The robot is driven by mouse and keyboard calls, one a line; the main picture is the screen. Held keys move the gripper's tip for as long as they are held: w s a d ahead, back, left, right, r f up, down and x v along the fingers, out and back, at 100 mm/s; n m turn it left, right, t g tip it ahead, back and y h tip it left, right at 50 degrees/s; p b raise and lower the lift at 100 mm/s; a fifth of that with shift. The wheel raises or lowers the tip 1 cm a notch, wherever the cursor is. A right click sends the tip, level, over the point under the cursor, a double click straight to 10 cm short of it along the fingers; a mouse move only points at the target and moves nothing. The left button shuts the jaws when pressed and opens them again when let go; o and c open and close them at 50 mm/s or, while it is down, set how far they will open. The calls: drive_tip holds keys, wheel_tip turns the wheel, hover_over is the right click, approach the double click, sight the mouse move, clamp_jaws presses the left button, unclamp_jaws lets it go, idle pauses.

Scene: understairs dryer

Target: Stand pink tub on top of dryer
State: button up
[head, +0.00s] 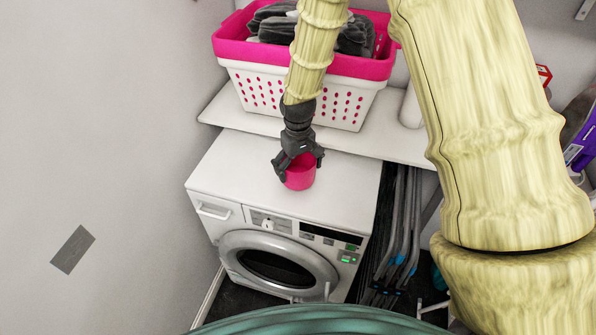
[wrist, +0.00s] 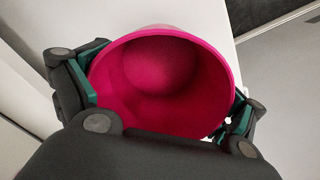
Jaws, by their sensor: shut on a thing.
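The pink tub (head: 300,177) is in my gripper (head: 298,160) at the dryer's top, near its middle right. In the wrist view the tub (wrist: 165,80) shows its open mouth and empty inside, with a finger of my gripper (wrist: 160,95) on each side of its wall. My gripper is shut on the tub. The tub looks about upright in the head view. I cannot tell whether its base touches the top or is slightly above it. The white dryer (head: 235,170) has a clear flat top and a round door at the front.
A white shelf (head: 228,110) behind the dryer holds a pink and white basket (head: 250,85) with dark cloth. A white roll-like object (head: 411,108) stands to its right. Folded grey poles (head: 400,225) stand right of the dryer. A wall is close on the left.

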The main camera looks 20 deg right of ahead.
drive_tip(key=shift+f+p, duration=0.55)
drive_tip(key=shift+f, duration=0.8)
drive_tip(key=shift+f, duration=0.1)
drive_tip(key=o, duration=0.7)
wheel_tip(320, 180, up, 12)
drive_tip(key=b, duration=0.4)
